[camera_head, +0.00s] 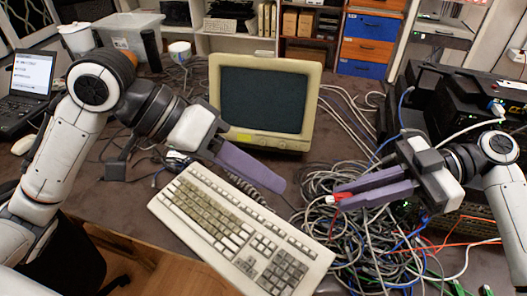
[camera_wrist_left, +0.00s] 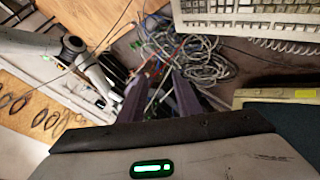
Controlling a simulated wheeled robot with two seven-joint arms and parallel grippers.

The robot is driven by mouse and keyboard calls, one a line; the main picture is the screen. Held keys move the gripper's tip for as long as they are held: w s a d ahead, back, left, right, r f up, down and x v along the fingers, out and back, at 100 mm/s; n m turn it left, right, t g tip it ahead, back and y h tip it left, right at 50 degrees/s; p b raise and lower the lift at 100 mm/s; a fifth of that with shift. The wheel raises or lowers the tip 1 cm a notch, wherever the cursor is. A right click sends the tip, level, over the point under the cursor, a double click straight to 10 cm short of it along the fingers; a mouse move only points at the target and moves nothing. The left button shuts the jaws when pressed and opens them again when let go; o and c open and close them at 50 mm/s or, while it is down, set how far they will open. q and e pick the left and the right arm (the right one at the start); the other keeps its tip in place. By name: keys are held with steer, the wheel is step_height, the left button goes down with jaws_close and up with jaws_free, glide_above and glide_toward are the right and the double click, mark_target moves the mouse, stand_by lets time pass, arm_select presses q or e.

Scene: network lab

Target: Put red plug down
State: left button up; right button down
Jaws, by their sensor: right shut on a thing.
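The red plug (camera_head: 342,197) is a small red piece with a pale end, seen at the fingertips of my right gripper (camera_head: 336,193) in the head view. That gripper is shut on it, above the left part of the cable tangle; the fingers hide part of the plug.
The cable tangle (camera_head: 345,235) covers the desk right of the cream keyboard (camera_head: 235,225). The old monitor (camera_head: 265,98) stands behind. Black network gear (camera_head: 440,100) fills the right side. A laptop (camera_head: 30,80) is at far left. Some bare desk (camera_head: 130,200) shows left of the keyboard.

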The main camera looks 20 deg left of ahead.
mark_target(330, 199)
arm_select(q)
step_height(330, 199, up, 6)
steer(key=s+d+m, duration=0.1)
steer(key=d+m, duration=0.1)
steer(key=m, duration=0.7)
steer(key=shift+t+y, duration=0.4)
steer(key=x, duration=1.1)
steer(key=shift+d+f, duration=0.1)
steer(key=shift+f, duration=0.25)
jaws_close()
arm_select(e)
steer(key=c, duration=1.7)
jaws_free()
steer(key=shift+d, duration=0.1)
